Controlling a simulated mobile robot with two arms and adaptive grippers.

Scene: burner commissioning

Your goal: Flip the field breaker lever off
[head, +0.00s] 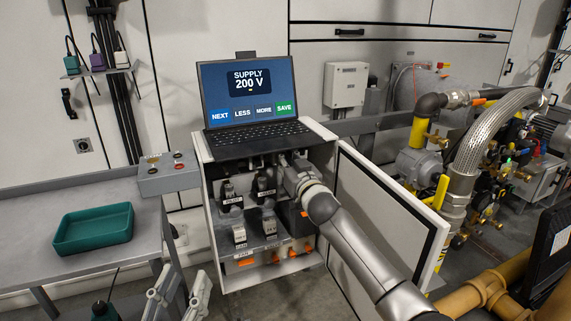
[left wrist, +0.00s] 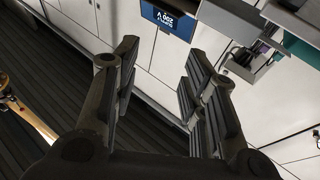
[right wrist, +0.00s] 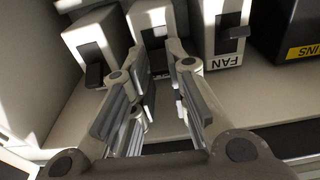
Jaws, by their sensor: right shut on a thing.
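The open cabinet (head: 207,185) holds several pale breakers with dark levers, in view at its middle (head: 265,188) and lower shelf. My right gripper (right wrist: 155,78) reaches into the cabinet's upper right. My left gripper (left wrist: 155,85) is open and empty, low in front of the cabinet in the head view (head: 182,300).
A laptop (head: 250,92) reading SUPPLY 200 V stands on the cabinet. The open cabinet door (head: 385,205) is at the right. A bench with a green tray (head: 93,228) and a switch box (head: 165,178) stand left. Pipes and valves (head: 465,150) fill the far right.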

